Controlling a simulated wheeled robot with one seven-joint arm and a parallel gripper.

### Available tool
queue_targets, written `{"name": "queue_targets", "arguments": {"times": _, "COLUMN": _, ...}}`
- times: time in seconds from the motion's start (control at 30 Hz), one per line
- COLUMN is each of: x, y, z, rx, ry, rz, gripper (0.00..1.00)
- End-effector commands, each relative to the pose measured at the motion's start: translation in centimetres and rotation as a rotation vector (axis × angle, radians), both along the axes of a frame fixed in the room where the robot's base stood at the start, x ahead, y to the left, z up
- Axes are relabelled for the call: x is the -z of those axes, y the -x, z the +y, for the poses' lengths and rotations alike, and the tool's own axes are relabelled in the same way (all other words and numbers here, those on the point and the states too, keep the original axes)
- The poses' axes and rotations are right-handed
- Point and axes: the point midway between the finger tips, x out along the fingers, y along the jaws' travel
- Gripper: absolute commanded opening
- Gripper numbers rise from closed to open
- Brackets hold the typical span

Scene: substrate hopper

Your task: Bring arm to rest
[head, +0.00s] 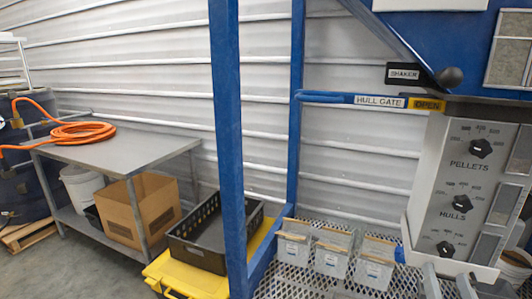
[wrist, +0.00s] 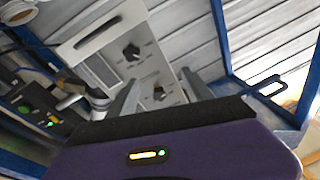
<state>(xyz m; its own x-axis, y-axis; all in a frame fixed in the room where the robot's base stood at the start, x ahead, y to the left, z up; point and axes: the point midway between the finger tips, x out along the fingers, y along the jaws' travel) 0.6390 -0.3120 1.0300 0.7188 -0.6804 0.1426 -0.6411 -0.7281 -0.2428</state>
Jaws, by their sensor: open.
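My gripper (wrist: 161,80) shows in the wrist view as two grey fingers spread apart, with nothing seen between them. Beyond them is the grey-white control panel (wrist: 118,62) with black knobs, tilted in this view. In the head view the panel (head: 440,185) stands at the right, with dials marked PELLETS (head: 480,148), HULLS (head: 462,203) and a third below. Two grey finger tips, seemingly my gripper (head: 446,276), show below the panel at the bottom edge. The purple body in the wrist view is mine. The rest of the arm is out of the head view.
A blue post (head: 228,150) and the hull gate bar (head: 330,98), labelled OPEN, flank the panel. A black ball knob (head: 449,77) is above.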

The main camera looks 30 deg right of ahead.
Motion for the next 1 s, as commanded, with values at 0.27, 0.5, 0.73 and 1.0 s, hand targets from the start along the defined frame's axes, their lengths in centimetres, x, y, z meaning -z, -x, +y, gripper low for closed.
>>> {"name": "queue_targets", "arguments": {"times": 0.27, "x": 3.3, "y": 1.7, "z": 11.3, "rx": -0.192, "ry": 0.098, "rz": 0.123, "gripper": 0.59}}
{"name": "queue_targets", "arguments": {"times": 0.5, "x": 5.7, "y": 6.2, "z": 21.0, "rx": -0.393, "ry": 0.142, "rz": 0.235, "gripper": 0.59}}
{"name": "queue_targets", "arguments": {"times": 0.73, "x": 7.5, "y": 12.0, "z": 27.7, "rx": -0.591, "ry": 0.126, "rz": 0.353, "gripper": 0.59}}
{"name": "queue_targets", "arguments": {"times": 1.0, "x": 9.7, "y": 17.0, "z": 31.0, "rx": -0.741, "ry": 0.080, "rz": 0.481, "gripper": 0.59}}
